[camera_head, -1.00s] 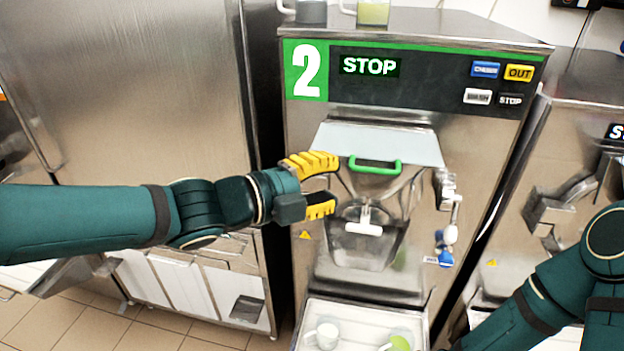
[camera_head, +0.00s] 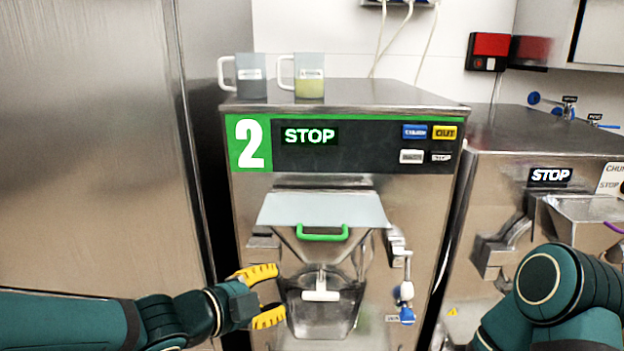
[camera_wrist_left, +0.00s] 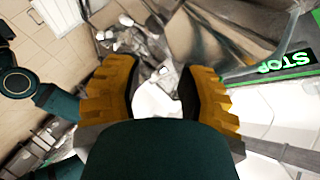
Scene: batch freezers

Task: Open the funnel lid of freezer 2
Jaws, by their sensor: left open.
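Freezer 2 (camera_head: 350,194) stands in the middle of the head view, with a green 2 label and a STOP display. Its funnel lid (camera_head: 325,210) is a pale flat plate with a green handle (camera_head: 322,236) along its front; it lies closed over the funnel. My left gripper (camera_head: 272,295) has yellow fingers, is open and empty, and is below and left of the green handle, apart from it. In the left wrist view the two yellow fingers (camera_wrist_left: 158,92) are spread with nothing between them. My right arm shows at the lower right, but its gripper is out of view.
Two labelled jugs, one grey (camera_head: 250,78) and one with yellow-green content (camera_head: 309,78), stand on top of freezer 2. A lever with a blue knob (camera_head: 407,314) hangs right of the funnel. Another freezer (camera_head: 560,150) stands at the right, a steel cabinet (camera_head: 85,130) at the left.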

